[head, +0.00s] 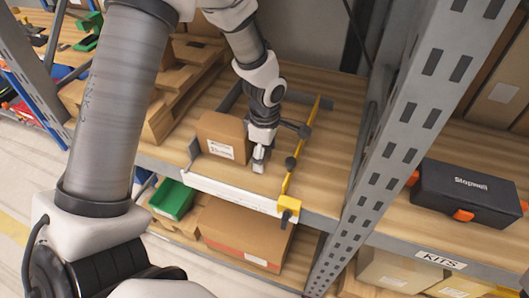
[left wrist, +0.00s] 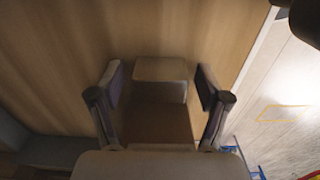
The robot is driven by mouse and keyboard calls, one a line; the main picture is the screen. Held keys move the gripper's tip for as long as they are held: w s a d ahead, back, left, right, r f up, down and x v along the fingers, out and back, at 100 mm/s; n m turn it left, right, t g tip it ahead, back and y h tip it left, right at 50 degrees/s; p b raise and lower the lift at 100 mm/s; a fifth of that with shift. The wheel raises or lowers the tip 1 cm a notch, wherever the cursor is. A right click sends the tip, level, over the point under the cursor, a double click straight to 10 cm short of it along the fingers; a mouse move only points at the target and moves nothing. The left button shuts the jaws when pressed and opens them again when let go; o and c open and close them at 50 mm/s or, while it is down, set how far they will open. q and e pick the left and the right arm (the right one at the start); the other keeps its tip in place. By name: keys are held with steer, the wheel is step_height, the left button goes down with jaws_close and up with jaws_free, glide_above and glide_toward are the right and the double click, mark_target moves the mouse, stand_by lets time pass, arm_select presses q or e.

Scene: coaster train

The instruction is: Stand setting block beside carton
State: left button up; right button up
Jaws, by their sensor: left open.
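The carton (head: 223,137) is a brown box with a white label on its front, standing on the wooden shelf. My left gripper (head: 262,157) points down just to the right of the carton, close to the shelf surface. In the left wrist view the same gripper (left wrist: 160,92) has its two fingers apart. A brown block with a lighter end (left wrist: 160,70) shows between them, and it looks like the setting block. Whether the fingers touch it cannot be told. In the head view the gripper mostly hides this block. My right gripper is not in view.
A white strip (head: 230,194) runs along the shelf front, and a yellow bar (head: 292,170) with dark knobs stands right of the gripper. A grey metal upright (head: 405,130) rises further right. A black case (head: 465,192) lies beyond it. Wooden pallets (head: 185,75) are stacked behind left.

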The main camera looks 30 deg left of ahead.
arm_select(q)
step_height(320, 180, up, 12)
steer(key=shift+r, duration=0.15)
stand_by(1.3)
